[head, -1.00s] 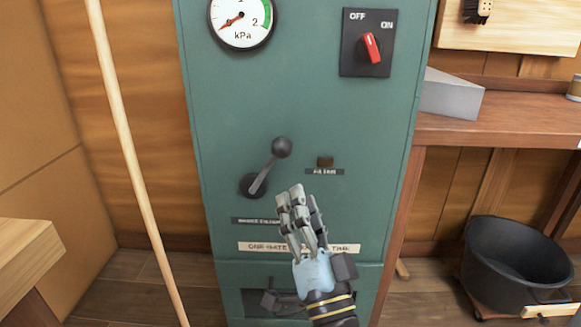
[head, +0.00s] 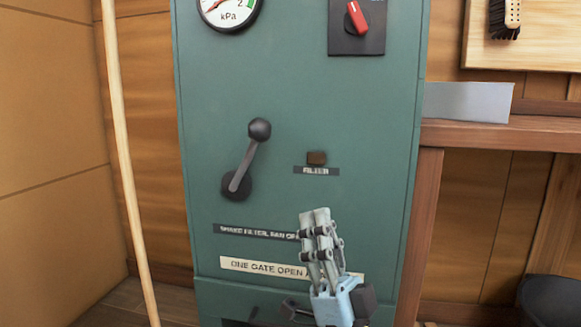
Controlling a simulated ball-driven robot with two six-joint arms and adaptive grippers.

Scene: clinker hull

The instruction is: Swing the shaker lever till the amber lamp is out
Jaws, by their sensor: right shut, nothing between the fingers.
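The shaker lever (head: 246,162) is a grey arm with a black ball knob, on a dark round hub on the green cabinet (head: 300,95). It points up and slightly right. The filter lamp (head: 316,158), above the "FILTER" label, looks dull brown with no glow. My right gripper (head: 315,213) is shut and empty, fingers pointing up, in front of the cabinet's lower part. It is below and right of the lever, apart from it, and covers part of the labels. My left gripper is not in view.
A red-handled switch (head: 354,18) and a kPa gauge (head: 228,8) sit at the cabinet's top, both cut off. A pale pole (head: 124,170) stands to the left. A wooden bench (head: 500,133) and a black tub (head: 552,298) are on the right.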

